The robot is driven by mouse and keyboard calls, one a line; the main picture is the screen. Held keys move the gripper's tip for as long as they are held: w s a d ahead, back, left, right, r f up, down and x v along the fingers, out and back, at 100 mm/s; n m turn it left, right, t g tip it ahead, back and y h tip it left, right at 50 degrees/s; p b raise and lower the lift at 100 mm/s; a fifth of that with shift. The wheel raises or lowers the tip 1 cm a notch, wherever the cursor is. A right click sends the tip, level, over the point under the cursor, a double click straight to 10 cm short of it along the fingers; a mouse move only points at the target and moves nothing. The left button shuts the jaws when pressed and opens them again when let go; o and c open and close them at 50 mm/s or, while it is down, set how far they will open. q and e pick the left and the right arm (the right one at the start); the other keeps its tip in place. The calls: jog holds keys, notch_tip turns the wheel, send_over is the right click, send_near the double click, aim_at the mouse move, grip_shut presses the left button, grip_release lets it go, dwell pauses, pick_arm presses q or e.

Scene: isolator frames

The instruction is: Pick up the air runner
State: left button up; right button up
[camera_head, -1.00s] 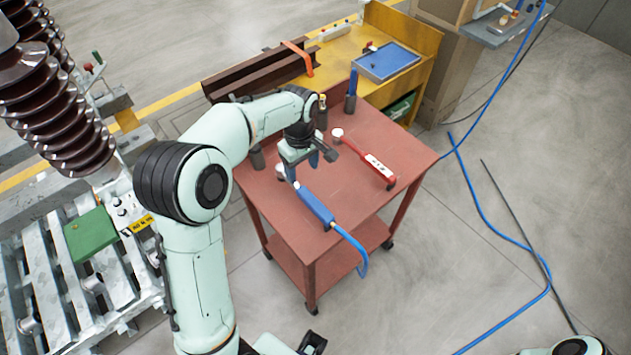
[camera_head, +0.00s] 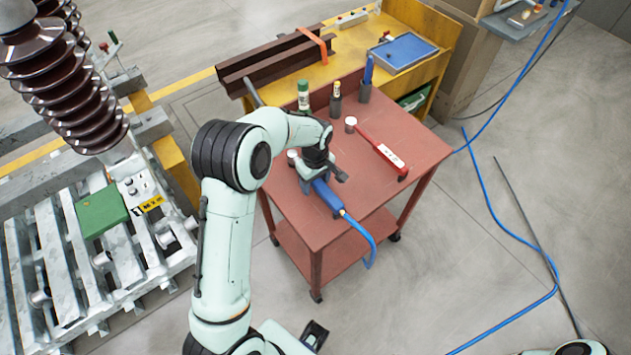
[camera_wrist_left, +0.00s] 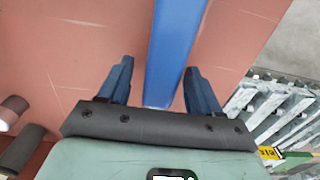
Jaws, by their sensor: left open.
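The air runner is a blue bar-shaped tool (camera_head: 328,197) lying on the red cart top (camera_head: 410,155), with a pale round head (camera_head: 292,156) at its far end and a blue hose at its near end. My left gripper (camera_head: 309,184) is over its middle and hides part of it. In the left wrist view my open left gripper (camera_wrist_left: 159,68) has one dark blue finger on each side of the blue bar (camera_wrist_left: 172,45). Gaps show between bar and fingers. I cannot tell how far the fingertips are above the cart top. My right gripper is not seen.
A red tool (camera_head: 382,149) lies to the right on the cart. Bottles and holders (camera_head: 304,95) stand along its back edge. The blue hose (camera_head: 362,237) hangs over the front edge. A slatted metal rack (camera_head: 75,265) is at left.

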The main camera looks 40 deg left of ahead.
pick_arm(q)
grip_shut()
jog(key=shift+r, duration=0.2)
